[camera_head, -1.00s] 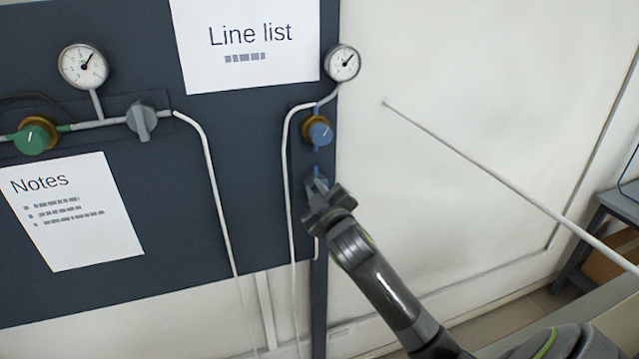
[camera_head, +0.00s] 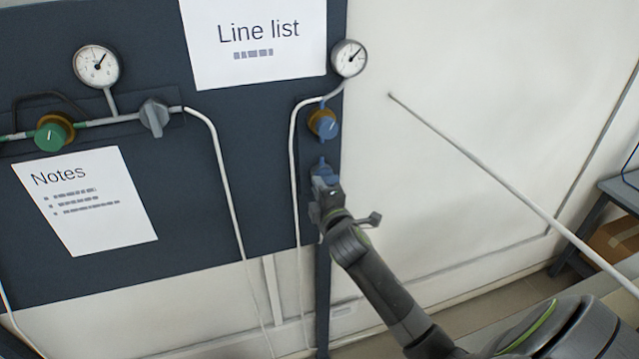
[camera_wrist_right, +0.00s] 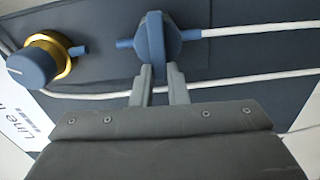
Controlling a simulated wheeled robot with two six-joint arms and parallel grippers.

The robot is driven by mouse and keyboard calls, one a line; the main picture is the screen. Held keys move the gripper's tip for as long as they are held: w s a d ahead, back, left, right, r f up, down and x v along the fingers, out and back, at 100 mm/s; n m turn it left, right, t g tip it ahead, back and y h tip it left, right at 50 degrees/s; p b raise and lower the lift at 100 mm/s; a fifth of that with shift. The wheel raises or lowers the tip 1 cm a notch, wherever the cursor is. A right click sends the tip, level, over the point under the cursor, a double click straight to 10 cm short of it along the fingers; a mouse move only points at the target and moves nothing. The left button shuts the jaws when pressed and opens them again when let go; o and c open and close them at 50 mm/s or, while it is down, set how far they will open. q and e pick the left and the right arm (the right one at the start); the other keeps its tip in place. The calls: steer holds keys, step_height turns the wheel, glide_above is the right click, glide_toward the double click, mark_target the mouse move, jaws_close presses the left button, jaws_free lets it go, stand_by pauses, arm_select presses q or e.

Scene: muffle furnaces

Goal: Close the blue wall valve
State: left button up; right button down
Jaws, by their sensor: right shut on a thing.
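The blue wall valve (camera_head: 322,170) is on the right edge of the dark panel, below a blue knob with a brass collar. In the right wrist view the valve (camera_wrist_right: 155,42) shows a blue body with a stub to the left and a white pipe to the right. Its grip part appears to stand across the pipe line. My right gripper (camera_head: 324,188) is at the valve, shut on its handle. In the right wrist view its two fingers (camera_wrist_right: 160,78) reach up to the lower part of the handle. The exact contact is partly hidden. My left gripper is not in view.
The blue regulator knob (camera_head: 324,124) sits just above the valve, with a gauge (camera_head: 348,58) above it. A grey valve (camera_head: 155,117) and green knob (camera_head: 51,135) are farther left. A white pipe (camera_head: 295,190) runs down beside the valve. A long pale rod (camera_head: 480,165) crosses at right.

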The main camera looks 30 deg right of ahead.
steer(key=shift+f+n, duration=0.15)
steer(key=shift+n, duration=0.15)
stand_by(0.4)
steer(key=c, duration=1.4)
jaws_free()
steer(key=shift+c, duration=0.2)
steer(key=b+v, duration=0.4)
steer(key=v, duration=1.3)
steer(key=shift+s+a+b, duration=0.15)
steer(key=shift+b, duration=0.2)
